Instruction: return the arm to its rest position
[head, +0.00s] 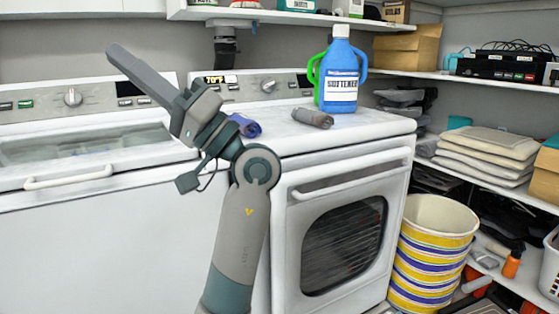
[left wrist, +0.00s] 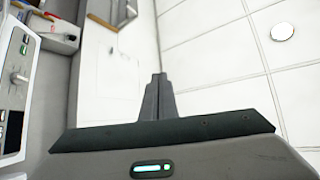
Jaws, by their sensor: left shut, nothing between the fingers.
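My left arm (head: 240,225) rises from the bottom of the head view in front of the white machines and bends to the upper left. My left gripper (head: 116,54) is at its end, pointing up and left above the left machine. In the left wrist view the two fingers (left wrist: 158,82) lie together, shut, with nothing held. That view looks up toward the ceiling and wall. My right gripper is not in view.
A white machine (head: 100,240) stands left and a white one with a round-cornered window (head: 340,245) stands right. On the right one are a blue softener jug (head: 341,75), a grey cylinder (head: 312,117) and a blue item (head: 246,126). A striped bucket (head: 430,250) and shelves stand right.

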